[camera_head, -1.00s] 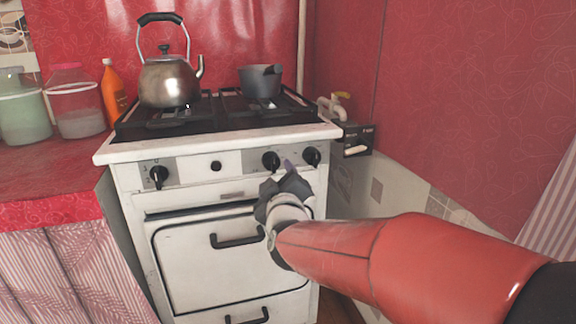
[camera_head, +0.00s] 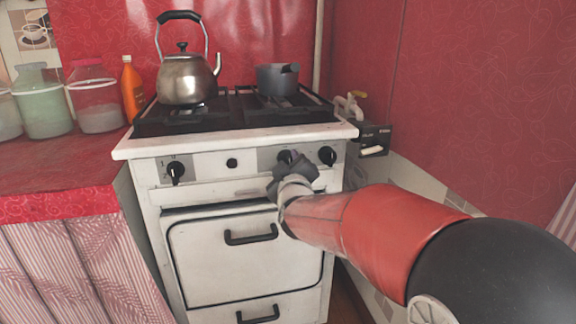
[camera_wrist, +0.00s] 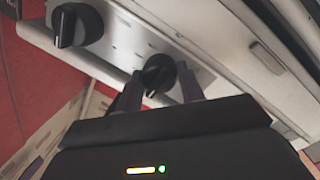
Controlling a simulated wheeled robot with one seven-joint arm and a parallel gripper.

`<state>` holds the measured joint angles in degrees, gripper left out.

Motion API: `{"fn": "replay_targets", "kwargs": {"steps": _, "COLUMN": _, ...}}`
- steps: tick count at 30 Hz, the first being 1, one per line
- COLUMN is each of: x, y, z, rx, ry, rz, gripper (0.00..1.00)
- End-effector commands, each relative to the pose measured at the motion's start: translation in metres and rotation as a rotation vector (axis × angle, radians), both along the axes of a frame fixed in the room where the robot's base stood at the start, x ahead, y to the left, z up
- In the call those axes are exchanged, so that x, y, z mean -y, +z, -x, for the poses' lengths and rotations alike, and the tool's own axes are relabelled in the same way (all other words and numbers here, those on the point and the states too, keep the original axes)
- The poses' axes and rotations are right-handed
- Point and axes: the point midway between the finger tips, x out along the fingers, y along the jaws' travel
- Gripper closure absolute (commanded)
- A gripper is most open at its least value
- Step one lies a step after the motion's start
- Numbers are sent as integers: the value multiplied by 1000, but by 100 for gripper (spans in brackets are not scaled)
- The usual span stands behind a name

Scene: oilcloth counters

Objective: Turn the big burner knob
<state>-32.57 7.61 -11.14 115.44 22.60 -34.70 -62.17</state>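The white stove front carries a left black knob (camera_head: 176,171), a middle-right knob (camera_head: 285,156) and a far-right knob (camera_head: 327,156). I cannot tell from the frames which one is the big burner knob. My gripper (camera_head: 289,165) is at the middle-right knob and partly covers it. In the wrist view, this knob (camera_wrist: 159,75) lies between the two purple fingers of my gripper (camera_wrist: 161,84). The fingers are apart, one on each side; whether they touch it is unclear. The far-right knob (camera_wrist: 75,26) is outside the fingers.
A kettle (camera_head: 184,80) and a grey pot (camera_head: 277,79) stand on the stove top. The oven door handle (camera_head: 250,235) sticks out below the knobs. A red counter (camera_head: 60,185) with jars and an orange bottle is at left; a red wall is at right.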

Motion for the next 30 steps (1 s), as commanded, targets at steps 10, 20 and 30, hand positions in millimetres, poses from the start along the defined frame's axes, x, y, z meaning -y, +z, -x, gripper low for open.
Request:
{"fn": "replay_targets", "kwargs": {"steps": 10, "x": 0, "y": 0, "z": 0, "rx": -5, "ry": -1, "rz": -17, "gripper": 84}}
{"fn": "replay_targets", "kwargs": {"steps": 20, "x": 1, "y": -1, "z": 0, "rx": -53, "ry": -1, "rz": -185, "gripper": 84}}
{"fn": "replay_targets", "kwargs": {"steps": 30, "x": 0, "y": -1, "z": 0, "rx": -133, "ry": 0, "rz": -462, "gripper": 84}}
